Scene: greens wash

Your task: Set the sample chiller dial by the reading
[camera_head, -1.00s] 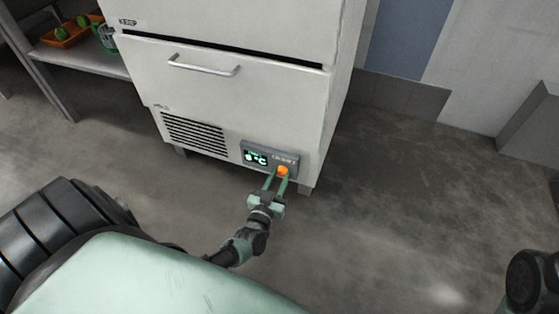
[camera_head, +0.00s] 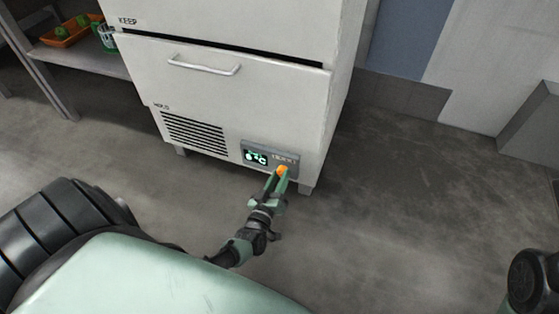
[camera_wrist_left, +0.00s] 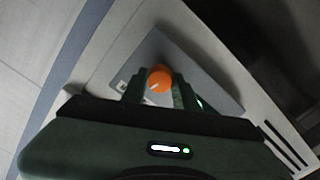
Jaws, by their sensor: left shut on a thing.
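The white chiller cabinet (camera_head: 235,95) stands ahead of me. Its grey control panel (camera_head: 270,146) is low on the front, at the right. The panel has a small display (camera_head: 256,157) with green characters, too small to read surely; a "°C" seems to show. An orange dial (camera_head: 282,169) is on the panel at the right of the display. My left gripper (camera_head: 280,175) is shut on the dial. In the left wrist view the orange dial (camera_wrist_left: 159,78) sits between the fingertips, with a pale mark on its face. My right gripper is not in view.
A vent grille (camera_head: 195,134) is left of the panel, and a drawer handle (camera_head: 204,66) is above. A shelf (camera_head: 85,62) at the left holds an orange tray (camera_head: 67,37) with green produce. The floor right of the cabinet is clear.

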